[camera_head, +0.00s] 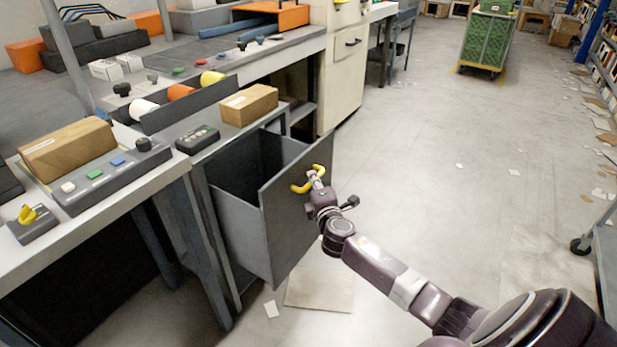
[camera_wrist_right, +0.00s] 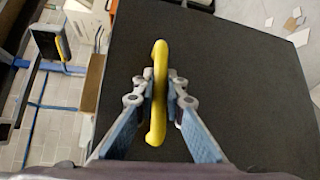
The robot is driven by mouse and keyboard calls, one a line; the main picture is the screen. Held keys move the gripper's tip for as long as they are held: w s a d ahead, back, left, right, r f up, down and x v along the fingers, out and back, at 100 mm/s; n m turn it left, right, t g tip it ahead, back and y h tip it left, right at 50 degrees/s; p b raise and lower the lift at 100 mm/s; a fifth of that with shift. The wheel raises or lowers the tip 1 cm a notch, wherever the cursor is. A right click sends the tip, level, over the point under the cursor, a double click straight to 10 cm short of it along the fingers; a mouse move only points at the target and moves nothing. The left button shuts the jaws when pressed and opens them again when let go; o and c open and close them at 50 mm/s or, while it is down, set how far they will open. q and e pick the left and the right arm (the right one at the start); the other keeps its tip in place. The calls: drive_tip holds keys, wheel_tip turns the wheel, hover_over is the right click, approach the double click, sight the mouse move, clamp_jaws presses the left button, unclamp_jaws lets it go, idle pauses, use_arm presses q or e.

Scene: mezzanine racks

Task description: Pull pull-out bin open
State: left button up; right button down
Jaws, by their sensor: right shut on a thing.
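The grey pull-out bin (camera_head: 243,234) stands out from under the workbench, and its empty-looking dark inside shows from above. Its front panel (camera_head: 296,215) carries a yellow handle (camera_head: 303,186). My right gripper (camera_head: 316,180) is at the front panel, with its fingers on the handle. In the right wrist view the yellow handle (camera_wrist_right: 158,92) runs between the two fingers (camera_wrist_right: 160,100), which are closed around it against the dark panel (camera_wrist_right: 225,70). My left gripper is not in view.
The workbench (camera_head: 170,165) holds cardboard boxes, a button panel (camera_head: 105,178) and small knobs. A beige cabinet (camera_head: 345,70) stands beyond the bin. A flat board (camera_head: 320,287) lies on the floor near the bin. Open floor (camera_head: 450,180) extends right, towards a green cart (camera_head: 487,40).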

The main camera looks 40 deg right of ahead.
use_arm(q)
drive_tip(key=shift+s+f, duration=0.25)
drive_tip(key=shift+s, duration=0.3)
use_arm(e)
drive_tip(key=shift+s+d, duration=0.2)
drive_tip(key=shift+s, duration=0.4)
drive_tip(key=c, duration=2.3)
unclamp_jaws()
drive_tip(key=shift+o, duration=0.2)
drive_tip(key=v, duration=1.2)
drive_tip(key=shift+f, duration=0.1)
